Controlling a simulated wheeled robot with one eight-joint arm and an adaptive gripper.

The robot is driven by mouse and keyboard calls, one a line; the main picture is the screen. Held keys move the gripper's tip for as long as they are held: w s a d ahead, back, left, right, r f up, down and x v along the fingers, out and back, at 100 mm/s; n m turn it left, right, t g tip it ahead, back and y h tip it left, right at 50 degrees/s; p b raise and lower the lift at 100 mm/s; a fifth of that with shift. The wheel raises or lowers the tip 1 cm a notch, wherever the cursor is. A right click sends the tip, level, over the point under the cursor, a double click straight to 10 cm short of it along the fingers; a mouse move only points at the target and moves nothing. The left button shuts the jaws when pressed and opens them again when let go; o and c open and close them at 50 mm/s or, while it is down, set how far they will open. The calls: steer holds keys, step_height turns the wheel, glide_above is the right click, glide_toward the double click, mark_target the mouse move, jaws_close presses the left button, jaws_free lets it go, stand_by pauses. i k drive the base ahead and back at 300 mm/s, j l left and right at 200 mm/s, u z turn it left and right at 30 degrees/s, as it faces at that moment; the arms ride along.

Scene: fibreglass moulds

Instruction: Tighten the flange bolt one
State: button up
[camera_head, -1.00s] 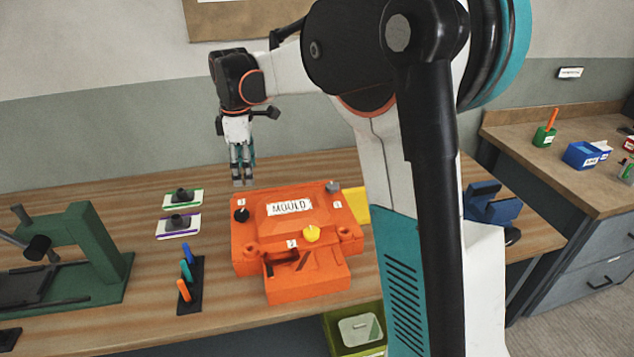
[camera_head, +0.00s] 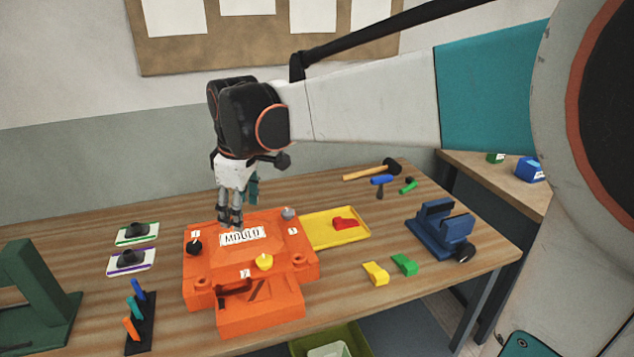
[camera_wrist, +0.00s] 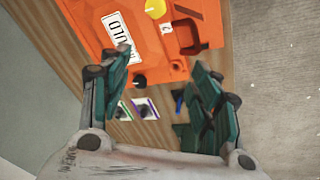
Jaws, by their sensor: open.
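The orange mould (camera_head: 260,320) sits on the wooden bench, with a white MOULD plate on top. A black bolt knob (camera_head: 194,247) stands at its left by a small label, a yellow one (camera_head: 264,262) at the front and a grey one (camera_head: 289,213) at the back right. The label digits are too small to read surely. My gripper (camera_head: 230,222) points down over the mould's back edge, behind and right of the black knob. In the wrist view the black knob (camera_wrist: 139,81) shows between the open fingers (camera_wrist: 162,68), apparently beyond them and untouched.
A green press (camera_head: 35,290) stands at the left, with a rack of coloured handles (camera_head: 140,325) and two white trays (camera_head: 137,234) nearer the mould. A yellow tray (camera_head: 335,232), a blue vise (camera_head: 440,232) and hammers (camera_head: 375,172) lie to the right.

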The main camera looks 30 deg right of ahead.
mark_target(193, 247)
steer(key=i+j+z, duration=0.15)
steer(key=i+j, duration=0.55)
